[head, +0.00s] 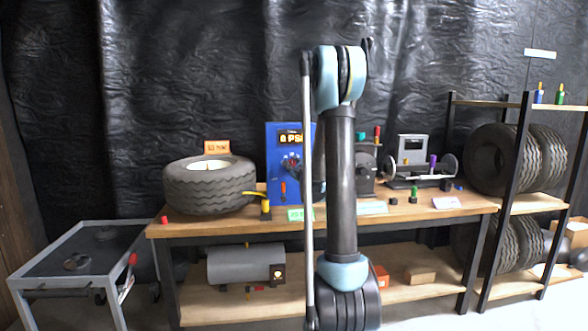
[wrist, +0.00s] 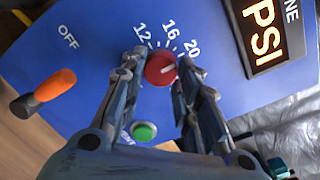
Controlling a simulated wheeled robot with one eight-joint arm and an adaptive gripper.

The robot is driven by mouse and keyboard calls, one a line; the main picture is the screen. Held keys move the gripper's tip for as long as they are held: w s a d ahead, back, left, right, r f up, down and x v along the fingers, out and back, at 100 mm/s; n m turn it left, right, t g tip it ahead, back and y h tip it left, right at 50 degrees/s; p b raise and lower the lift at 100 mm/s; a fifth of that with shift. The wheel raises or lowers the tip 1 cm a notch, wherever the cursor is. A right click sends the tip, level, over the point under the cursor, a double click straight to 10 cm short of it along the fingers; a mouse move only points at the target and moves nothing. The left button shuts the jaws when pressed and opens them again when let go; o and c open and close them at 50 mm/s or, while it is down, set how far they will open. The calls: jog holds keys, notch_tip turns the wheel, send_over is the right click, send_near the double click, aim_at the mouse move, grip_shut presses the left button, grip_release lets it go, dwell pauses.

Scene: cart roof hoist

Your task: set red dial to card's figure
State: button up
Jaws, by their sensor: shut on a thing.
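The red dial (wrist: 160,69) sits on the blue panel (wrist: 105,30), with printed figures 12, 16 and 20 visible around it. Its white mark points to the right in the wrist view, near the 20 side; the exact reading is unclear. My gripper (wrist: 163,72) is shut on the dial, one finger on each side. In the head view the blue panel (head: 274,135) stands on the bench, partly behind my arm. Its display (head: 290,138) seems to read 0 PSI. An orange card (head: 216,147) stands at the tire; its figure is too small to read surely.
An orange-tipped lever (wrist: 52,90) by OFF and a green button (wrist: 144,131) sit near my fingers. A tire (head: 210,190) and yellow-handled tool (head: 264,205) lie left on the bench (head: 400,214). A grey cart (head: 60,250) stands left, a shelf with tires right.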

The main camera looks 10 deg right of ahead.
jog(key=shift+m, duration=0.3)
jog(key=o, duration=1.1)
jog(key=shift+c, duration=0.2)
jog(key=shift+s, duration=0.15)
jog(key=s+d, duration=0.1)
jog(key=s, duration=1)
jog(key=shift+s+f, duration=0.15)
jog(key=shift+s, duration=0.15)
